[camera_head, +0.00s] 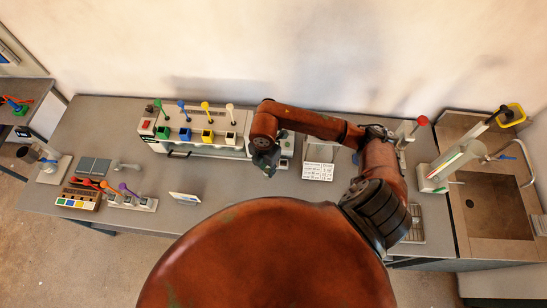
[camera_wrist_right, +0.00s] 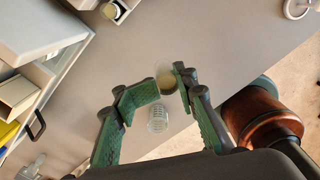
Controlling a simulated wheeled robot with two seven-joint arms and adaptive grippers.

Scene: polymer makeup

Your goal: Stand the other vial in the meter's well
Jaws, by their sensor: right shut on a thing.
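My right gripper (camera_head: 264,165) reaches over the middle of the bench, in front of the right end of the dispenser. In the right wrist view its green fingers (camera_wrist_right: 171,84) are closed around a small clear vial (camera_wrist_right: 167,80) with pale yellowish contents. A clear ribbed round piece (camera_wrist_right: 157,118) shows between the fingers; I cannot tell whether it is part of the same vial. The held vial is not distinct in the head view. A pale-topped round thing (camera_wrist_right: 113,11) stands at the wrist view's top edge. I cannot identify the meter or its well with certainty. My left gripper is out of view.
The white dispenser (camera_head: 200,151) with coloured levers stands at the back. A sink (camera_head: 497,205) is at the far right. The bench front between sign and gripper is clear.

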